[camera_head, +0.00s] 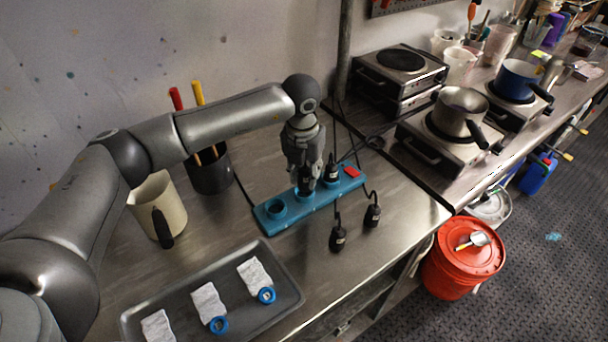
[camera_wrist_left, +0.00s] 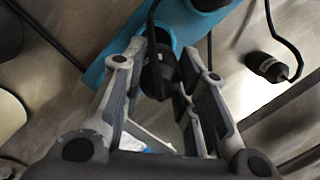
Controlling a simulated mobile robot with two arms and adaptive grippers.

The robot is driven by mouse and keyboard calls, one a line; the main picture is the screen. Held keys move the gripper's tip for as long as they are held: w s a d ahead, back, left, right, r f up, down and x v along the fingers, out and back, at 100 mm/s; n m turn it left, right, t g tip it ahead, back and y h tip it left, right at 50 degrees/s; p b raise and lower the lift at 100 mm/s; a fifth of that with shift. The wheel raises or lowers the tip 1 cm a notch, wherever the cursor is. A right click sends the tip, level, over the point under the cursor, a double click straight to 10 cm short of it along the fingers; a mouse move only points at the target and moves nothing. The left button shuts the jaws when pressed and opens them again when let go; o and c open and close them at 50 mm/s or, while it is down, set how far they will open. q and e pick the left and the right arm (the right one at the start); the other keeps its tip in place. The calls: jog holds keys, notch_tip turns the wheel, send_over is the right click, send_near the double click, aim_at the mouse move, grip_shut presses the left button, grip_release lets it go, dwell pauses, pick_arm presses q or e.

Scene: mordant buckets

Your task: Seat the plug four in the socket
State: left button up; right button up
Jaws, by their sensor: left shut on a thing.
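A blue power strip (camera_head: 268,222) lies on the steel bench, with an open round socket (camera_head: 277,206) near its left end and a red switch (camera_head: 352,172) at its right end. My left gripper (camera_head: 307,187) points down over the middle of the strip. It is shut on a black plug (camera_wrist_left: 158,72), seen between the fingers in the left wrist view. The plug is at a socket; the fingers hide how deep it sits. Another black plug (camera_head: 332,173) stands upright at the strip, right of the gripper. Plug numbers are unreadable. My right gripper is out of view.
Two black plugs (camera_head: 338,238) (camera_head: 372,216) with cords are on the bench in front of the strip. A grey tray (camera_head: 240,296) with cloths and blue rings lies nearer. A cream jug (camera_head: 165,200) and dark pot (camera_head: 210,175) stand left; hotplates (camera_head: 440,142) stand right.

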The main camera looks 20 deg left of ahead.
aim_at(304, 182)
pick_arm(q)
jog(key=shift+w+a+f, duration=0.1)
jog(key=shift+w+f, duration=0.2)
jog(key=shift+w+a+f, duration=0.1)
jog(key=shift+w+f, duration=0.05)
jog(key=shift+f, duration=0.05)
notch_tip(304, 182, down, 3)
jog(key=shift+w+a+r+p, duration=0.1)
jog(key=shift+a+r+p, duration=0.05)
jog(key=shift+p, duration=0.95)
jog(key=shift+f, duration=0.5)
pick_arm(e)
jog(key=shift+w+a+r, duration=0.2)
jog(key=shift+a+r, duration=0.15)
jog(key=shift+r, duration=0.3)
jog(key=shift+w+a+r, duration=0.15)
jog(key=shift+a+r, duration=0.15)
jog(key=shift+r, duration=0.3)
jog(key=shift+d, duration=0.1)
pick_arm(q)
jog(key=shift+f, duration=0.1)
jog(key=o, duration=1.1)
jog(key=shift+c, duration=0.2)
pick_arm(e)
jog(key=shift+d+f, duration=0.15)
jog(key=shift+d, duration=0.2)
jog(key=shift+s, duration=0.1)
